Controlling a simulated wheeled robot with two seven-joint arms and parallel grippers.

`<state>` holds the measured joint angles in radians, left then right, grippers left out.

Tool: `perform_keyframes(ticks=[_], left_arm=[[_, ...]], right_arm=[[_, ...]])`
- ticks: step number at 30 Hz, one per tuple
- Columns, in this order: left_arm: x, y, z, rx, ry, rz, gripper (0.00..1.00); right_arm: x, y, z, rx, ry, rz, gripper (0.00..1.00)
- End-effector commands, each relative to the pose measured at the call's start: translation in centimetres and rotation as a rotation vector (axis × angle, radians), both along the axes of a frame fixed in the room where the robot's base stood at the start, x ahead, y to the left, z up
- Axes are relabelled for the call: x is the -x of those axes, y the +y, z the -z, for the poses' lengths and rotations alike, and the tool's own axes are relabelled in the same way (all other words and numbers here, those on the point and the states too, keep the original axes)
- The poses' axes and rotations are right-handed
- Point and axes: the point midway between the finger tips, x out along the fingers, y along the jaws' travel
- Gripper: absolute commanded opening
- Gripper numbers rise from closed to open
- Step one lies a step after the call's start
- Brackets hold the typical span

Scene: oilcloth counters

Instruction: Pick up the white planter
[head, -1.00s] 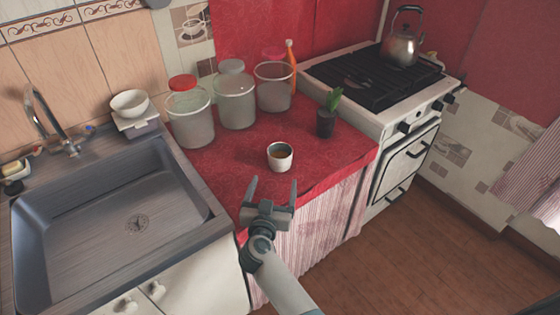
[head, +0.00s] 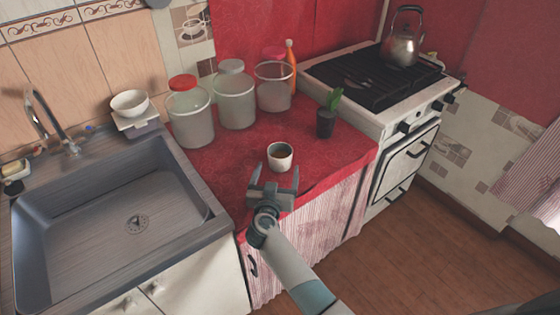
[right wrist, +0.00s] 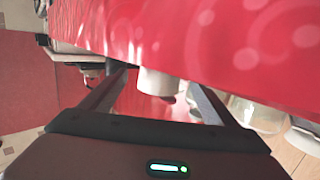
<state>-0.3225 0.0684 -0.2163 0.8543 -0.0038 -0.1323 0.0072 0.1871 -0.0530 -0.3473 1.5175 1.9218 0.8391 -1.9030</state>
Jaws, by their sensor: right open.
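The white planter (head: 279,158) is a small round white pot with a dark brown inside, upright on the red counter cloth. My right gripper (head: 276,171) is open and empty, just on the near side of the planter, its two fingers pointing at it. In the right wrist view the planter (right wrist: 157,82) shows between the two open fingers, near their tips. I cannot tell whether either finger touches it. My left gripper is not in view.
Jars with red and pale lids (head: 236,101) stand behind the planter. A dark pot with a green plant (head: 325,123) stands to its right, near the stove (head: 372,80) with a kettle (head: 403,45). A metal sink (head: 110,235) is at the left. Cloth around the planter is clear.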

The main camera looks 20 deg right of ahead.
Motion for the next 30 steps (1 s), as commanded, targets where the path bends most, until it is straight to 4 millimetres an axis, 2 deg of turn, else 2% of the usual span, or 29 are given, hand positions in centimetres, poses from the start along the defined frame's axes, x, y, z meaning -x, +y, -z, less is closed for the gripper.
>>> perform_keyframes(ticks=[8, 19, 30], left_arm=[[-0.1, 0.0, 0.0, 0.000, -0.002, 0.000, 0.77], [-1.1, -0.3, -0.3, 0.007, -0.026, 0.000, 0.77], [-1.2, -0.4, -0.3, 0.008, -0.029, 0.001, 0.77]], right_arm=[[-0.7, -0.3, 0.2, 0.001, 0.000, 0.001, 0.81], [-4.3, -1.9, 1.1, 0.001, 0.000, 0.000, 0.81], [-4.6, -2.1, 1.1, 0.000, 0.000, 0.000, 0.81]])
